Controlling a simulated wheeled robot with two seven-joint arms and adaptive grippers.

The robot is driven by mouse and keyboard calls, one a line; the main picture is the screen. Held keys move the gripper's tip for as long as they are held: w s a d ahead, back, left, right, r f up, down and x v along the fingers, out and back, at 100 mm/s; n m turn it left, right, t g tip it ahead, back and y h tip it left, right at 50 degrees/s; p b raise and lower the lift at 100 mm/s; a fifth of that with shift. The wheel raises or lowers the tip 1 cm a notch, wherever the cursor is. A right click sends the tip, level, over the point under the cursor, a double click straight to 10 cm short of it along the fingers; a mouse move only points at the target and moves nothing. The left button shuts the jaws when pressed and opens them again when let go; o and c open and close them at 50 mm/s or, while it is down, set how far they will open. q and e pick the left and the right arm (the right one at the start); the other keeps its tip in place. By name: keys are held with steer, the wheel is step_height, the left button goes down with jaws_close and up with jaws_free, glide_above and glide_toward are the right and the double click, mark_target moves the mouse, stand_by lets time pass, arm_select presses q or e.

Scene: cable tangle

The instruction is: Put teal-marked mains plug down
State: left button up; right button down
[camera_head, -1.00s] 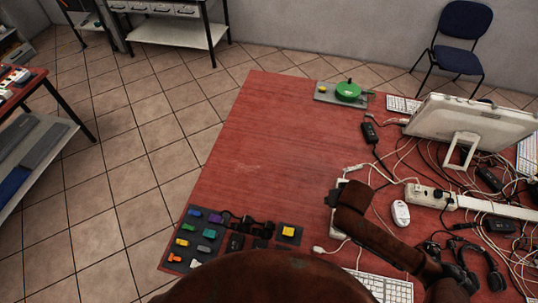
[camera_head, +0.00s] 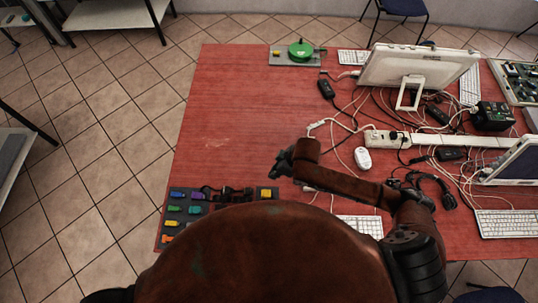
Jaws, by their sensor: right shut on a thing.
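My right gripper (camera_head: 283,161) is dark and small in the head view, over the bare red table left of the cables. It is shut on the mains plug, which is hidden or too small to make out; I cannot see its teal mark. I cannot tell the gripper's height above the table. My left gripper is not in view. A dark tray (camera_head: 195,224) with several coloured pieces lies at the table's front left, partly hidden by my body.
The red table (camera_head: 225,120) is clear at left and centre. White cables and a power strip (camera_head: 378,137) lie to the right, with a white mouse (camera_head: 362,158), headphones (camera_head: 440,190) and a monitor (camera_head: 418,66). A green round object (camera_head: 300,50) stands at the back.

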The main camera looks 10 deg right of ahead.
steer(key=w+f, duration=0.2)
steer(key=w+d+f, duration=0.1)
steer(key=w+f, duration=0.1)
steer(key=w, duration=0.1)
steer(key=w+f, duration=0.2)
steer(key=f, duration=0.1)
steer(key=shift+w+d, duration=0.35)
steer(key=shift+w, duration=0.05)
steer(key=shift+w+f, duration=0.1)
steer(key=shift+f, duration=1.6)
steer(key=shift+f, duration=0.15)
steer(key=c, duration=1.6)
jaws_free()
steer(key=v, duration=1.2)
steer(key=shift+r+p, duration=0.25)
steer(key=shift+p, duration=0.05)
